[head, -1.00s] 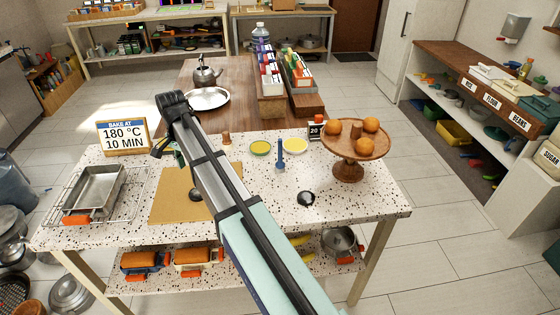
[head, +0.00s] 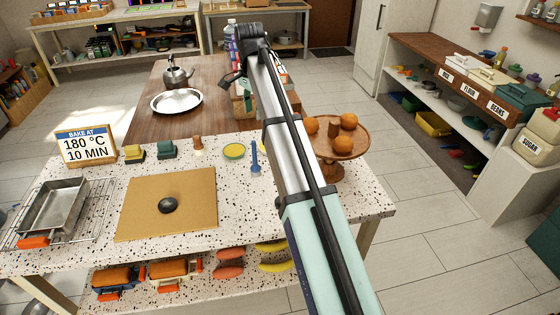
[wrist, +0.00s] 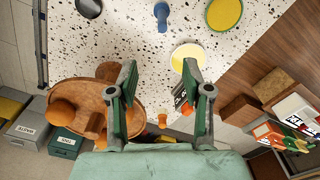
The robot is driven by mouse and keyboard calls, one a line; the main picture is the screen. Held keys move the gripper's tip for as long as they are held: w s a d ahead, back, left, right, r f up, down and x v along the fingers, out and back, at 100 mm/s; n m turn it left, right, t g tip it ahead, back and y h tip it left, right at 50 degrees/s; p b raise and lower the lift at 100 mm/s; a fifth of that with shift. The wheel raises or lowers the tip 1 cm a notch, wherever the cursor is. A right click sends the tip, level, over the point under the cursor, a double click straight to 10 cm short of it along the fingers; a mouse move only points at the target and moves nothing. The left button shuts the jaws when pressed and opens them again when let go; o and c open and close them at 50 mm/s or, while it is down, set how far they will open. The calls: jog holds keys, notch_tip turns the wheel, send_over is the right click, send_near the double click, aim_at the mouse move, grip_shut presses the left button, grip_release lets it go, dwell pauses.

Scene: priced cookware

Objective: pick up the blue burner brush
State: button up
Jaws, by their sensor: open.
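The blue burner brush (head: 254,158) is on the speckled counter, just left of my arm in the head view. It has a slim blue handle; I cannot tell whether it stands or lies. In the wrist view the brush (wrist: 161,14) shows at the top edge, partly cut off. My gripper (wrist: 158,82) is open and empty, with its two green fingers apart. The brush is beyond the fingertips in the picture, not between them. In the head view my gripper is largely hidden at the arm's far end.
A wooden stand (head: 325,150) with oranges is partly behind my arm; it shows beneath the left finger in the wrist view (wrist: 75,88). A pale round dish (wrist: 187,57) is near the right finger. A tan board (head: 140,215) lies left.

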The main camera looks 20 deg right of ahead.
aim_at(254, 142)
jog(key=f+p, duration=0.1)
jog(key=f, duration=0.2)
jog(key=f+p, duration=0.1)
jog(key=f, duration=0.3)
jog(key=f+p, duration=0.1)
jog(key=f, duration=0.2)
jog(key=shift+s+a+f, duration=0.1)
jog(key=shift+a+f, duration=0.3)
jog(key=shift+f+p, duration=1.35)
jog(key=shift+f, duration=1.75)
grip_shut()
